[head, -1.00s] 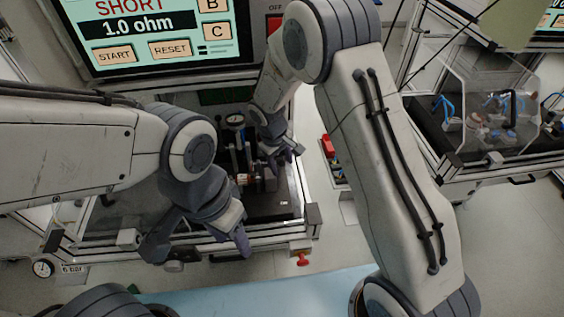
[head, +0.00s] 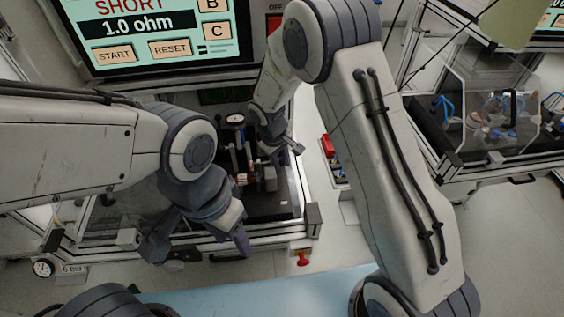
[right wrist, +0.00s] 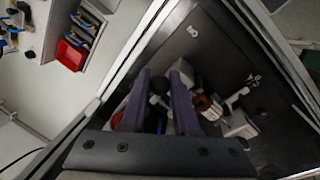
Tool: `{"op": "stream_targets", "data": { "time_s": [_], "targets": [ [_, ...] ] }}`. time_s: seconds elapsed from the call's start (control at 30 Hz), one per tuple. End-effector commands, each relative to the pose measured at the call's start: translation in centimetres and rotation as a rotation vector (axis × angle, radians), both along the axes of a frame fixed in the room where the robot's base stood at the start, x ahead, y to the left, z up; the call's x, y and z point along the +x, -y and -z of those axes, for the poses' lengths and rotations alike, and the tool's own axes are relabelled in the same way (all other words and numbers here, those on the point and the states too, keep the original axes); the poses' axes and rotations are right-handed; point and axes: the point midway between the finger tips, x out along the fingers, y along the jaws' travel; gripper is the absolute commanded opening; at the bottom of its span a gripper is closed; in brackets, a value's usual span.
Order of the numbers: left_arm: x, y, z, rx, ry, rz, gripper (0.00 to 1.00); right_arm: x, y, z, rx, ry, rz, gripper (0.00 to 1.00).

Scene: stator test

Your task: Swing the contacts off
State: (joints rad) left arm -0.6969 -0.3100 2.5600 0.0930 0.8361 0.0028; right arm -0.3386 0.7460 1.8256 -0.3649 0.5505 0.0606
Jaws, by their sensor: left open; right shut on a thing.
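The test fixture (head: 283,205) is a dark plate in a metal frame below the screen. A small copper-and-white part, which looks like the stator (right wrist: 208,107), sits on it beside pale clamp pieces. Upright posts of the contact mechanism (head: 235,160) stand near a round dial. My right gripper (head: 285,150) is at the right of the posts, shut on a dark-knobbed handle (right wrist: 157,99) between its purple fingers; the grip is partly hidden. My left gripper (head: 200,248) is open and empty over the fixture's front edge.
The screen (head: 150,30) reads SHORT, 1.0 ohm, with START and RESET buttons. A red knob (head: 303,259) is at the front right frame corner. A clear-covered station (head: 490,105) is at the right.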

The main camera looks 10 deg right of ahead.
Motion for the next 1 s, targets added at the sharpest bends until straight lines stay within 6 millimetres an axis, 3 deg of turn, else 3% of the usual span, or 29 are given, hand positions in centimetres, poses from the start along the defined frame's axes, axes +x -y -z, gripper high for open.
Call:
{"op": "stream_targets", "data": {
  "time_s": [0.67, 1.0],
  "targets": [
    [0.0, 0.0, -0.1, 0.000, 0.000, 0.000, 0.50, 0.1, 0.0, -0.2, 0.000, 0.000, 0.000, 0.00],
    [0.0, 0.0, -5.0, 0.000, 0.001, 0.007, 0.50, 1.3, 0.1, -1.5, -0.004, -0.148, 0.004, 0.00]
  ]
}}
